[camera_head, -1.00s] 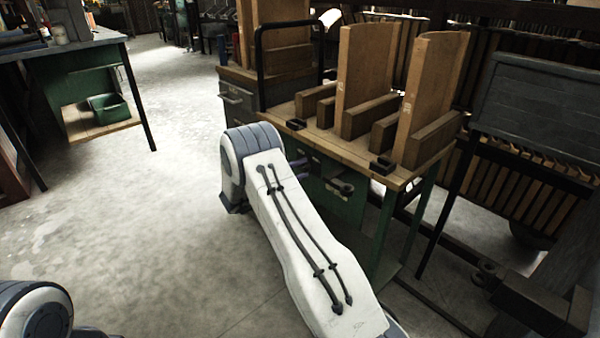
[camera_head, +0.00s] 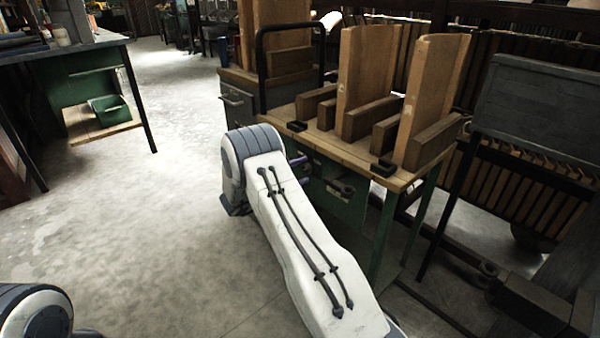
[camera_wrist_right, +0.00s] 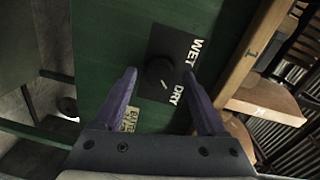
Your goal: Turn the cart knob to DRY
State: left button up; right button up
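The cart knob (camera_wrist_right: 160,72) is a round black dial on a black plate (camera_wrist_right: 181,45) fixed to the green cart panel. In the right wrist view, the plate has white WET and DRY labels. A short pale mark on the knob points down and right, toward the DRY side. My right gripper (camera_wrist_right: 159,73) is open, with one purple finger on each side of the knob and visible gaps between. In the head view my white right arm partly hides this gripper (camera_head: 315,173). My left gripper is out of view.
The cart's wooden top (camera_head: 340,150) carries upright wooden boards (camera_head: 365,80) and blocks above the panel. A green workbench (camera_head: 85,75) stands at the left. A dark board on legs (camera_head: 535,110) stands at the right. The floor (camera_head: 150,200) left of the cart is clear.

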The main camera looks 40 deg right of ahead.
jog(key=a+p, duration=0.2)
jog(key=a, duration=0.8)
jog(key=shift+s+a+r, duration=0.25)
jog(key=shift+s, duration=0.15)
